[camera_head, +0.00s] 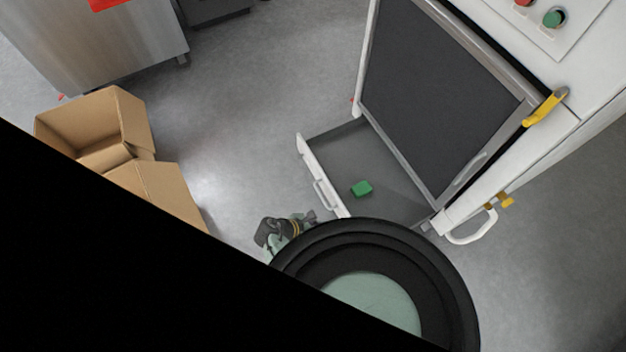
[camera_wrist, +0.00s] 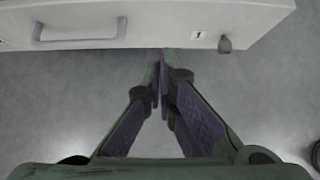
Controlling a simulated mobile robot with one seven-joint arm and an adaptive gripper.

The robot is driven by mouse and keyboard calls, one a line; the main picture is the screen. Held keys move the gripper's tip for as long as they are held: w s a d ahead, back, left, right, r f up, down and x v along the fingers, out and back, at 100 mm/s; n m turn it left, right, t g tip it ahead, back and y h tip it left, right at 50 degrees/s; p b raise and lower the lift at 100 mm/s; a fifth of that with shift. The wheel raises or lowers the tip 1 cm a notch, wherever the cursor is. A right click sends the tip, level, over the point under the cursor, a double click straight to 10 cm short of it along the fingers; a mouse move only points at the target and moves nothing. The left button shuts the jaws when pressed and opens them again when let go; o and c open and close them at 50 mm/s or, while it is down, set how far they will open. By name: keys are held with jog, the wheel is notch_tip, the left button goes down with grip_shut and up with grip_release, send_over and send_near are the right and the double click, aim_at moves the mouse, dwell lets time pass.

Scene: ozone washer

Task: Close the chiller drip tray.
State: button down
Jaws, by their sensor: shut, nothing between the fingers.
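The chiller drip tray (camera_head: 375,147) is pulled out low from the white machine. It is a grey open drawer with a white front and a bar handle (camera_head: 322,196). A small green block (camera_head: 361,188) lies in it. In the wrist view the white tray front (camera_wrist: 170,22) spans the top, with its handle (camera_wrist: 78,38) at left and a label "1". My gripper (camera_head: 304,219) is beside the near end of the tray front, on its outer side. In the wrist view its shut, empty fingertips (camera_wrist: 161,56) point at the front's lower edge. I cannot tell whether they touch it.
The white machine (camera_head: 590,100) stands at right, with a dark panel (camera_head: 440,95) above the tray, a yellow handle (camera_head: 545,107) and a white handle (camera_head: 470,229). Open cardboard boxes (camera_head: 120,100) stand at left, a metal cabinet (camera_head: 95,40) behind. Grey floor between is clear.

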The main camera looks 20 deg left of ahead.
jog(key=w+d+f+b, duration=0.1)
jog(key=w+d, duration=0.2)
jog(key=w, duration=0.1)
jog(key=shift+w+d+f+b, duration=0.25)
jog(key=shift+w+f+b, duration=0.05)
jog(key=shift+f+b, duration=0.1)
jog(key=w+d, duration=0.5)
jog(key=w, duration=0.2)
jog(key=w+d+b, duration=0.1)
jog(key=w+d, duration=0.5)
jog(key=w, duration=0.1)
jog(key=w+d+b, duration=0.1)
jog(key=w+d, duration=0.5)
jog(key=w, duration=0.2)
jog(key=shift+d, duration=0.2)
jog(key=shift+w+d, duration=0.45)
jog(key=shift+w, duration=0.25)
jog(key=shift+w+r, duration=0.1)
jog(key=shift+r, duration=0.05)
jog(key=shift+w, duration=0.1)
jog(key=shift+r, duration=0.1)
